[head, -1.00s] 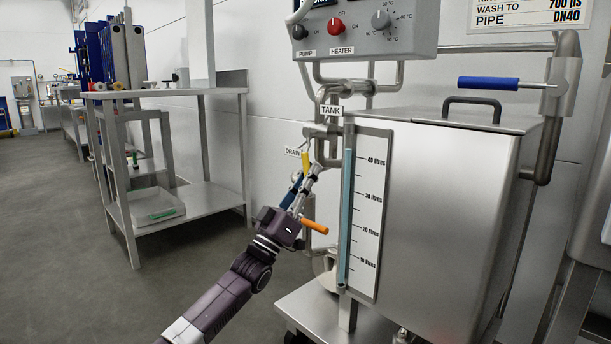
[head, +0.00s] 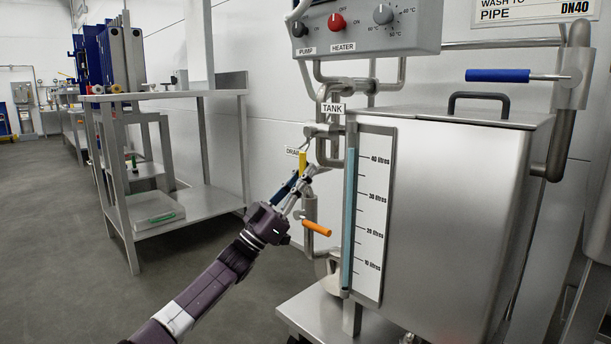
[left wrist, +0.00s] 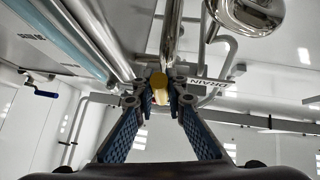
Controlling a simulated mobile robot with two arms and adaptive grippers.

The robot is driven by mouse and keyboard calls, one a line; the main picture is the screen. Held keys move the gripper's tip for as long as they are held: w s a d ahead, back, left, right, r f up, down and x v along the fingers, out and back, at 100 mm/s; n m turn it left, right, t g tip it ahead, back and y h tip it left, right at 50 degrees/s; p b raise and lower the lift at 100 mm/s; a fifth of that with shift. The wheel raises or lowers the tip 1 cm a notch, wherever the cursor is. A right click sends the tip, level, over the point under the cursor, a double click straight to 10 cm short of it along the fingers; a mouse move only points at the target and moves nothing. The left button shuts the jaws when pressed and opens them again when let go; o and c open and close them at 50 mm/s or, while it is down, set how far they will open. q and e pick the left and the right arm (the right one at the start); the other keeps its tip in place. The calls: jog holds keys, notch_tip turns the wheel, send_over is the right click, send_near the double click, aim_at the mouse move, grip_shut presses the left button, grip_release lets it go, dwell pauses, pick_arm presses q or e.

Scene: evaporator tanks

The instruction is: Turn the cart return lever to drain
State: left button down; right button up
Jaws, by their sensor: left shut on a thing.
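The cart return lever (head: 303,161) has a yellow grip and hangs roughly upright on the pipework left of the steel tank. It partly covers the DRAIN label (head: 292,152); the TANK label (head: 332,108) is above and to the right. My left gripper (head: 306,177) reaches up from below and is shut on the lever's lower end. In the left wrist view the round yellow end of the lever (left wrist: 158,80) sits between the blue-padded fingers of my left gripper (left wrist: 160,97). My right gripper is in neither view.
An orange-handled lever (head: 317,228) sticks out just below and right of my left gripper. The steel tank (head: 455,200) with its level gauge (head: 374,210) stands close on the right. A steel table (head: 210,200) is at the left, with open floor before it.

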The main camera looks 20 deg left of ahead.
pick_arm(q)
jog(key=c, duration=2.3)
grip_release()
jog(key=shift+s+a+r, duration=0.25)
jog(key=shift+a+r, duration=0.2)
jog(key=shift+r, duration=0.05)
jog(key=shift+o, duration=1.4)
jog(key=shift+s+a+r, duration=0.1)
jog(key=shift+s+a, duration=0.05)
jog(key=shift+o, duration=0.4)
jog(key=shift+d+f, duration=0.2)
jog(key=shift+f, duration=0.1)
jog(key=shift+f, duration=0.25)
jog(key=v, duration=1.1)
jog(key=shift+s+a, duration=0.15)
jog(key=shift+a, duration=0.05)
jog(key=shift+f, duration=0.1)
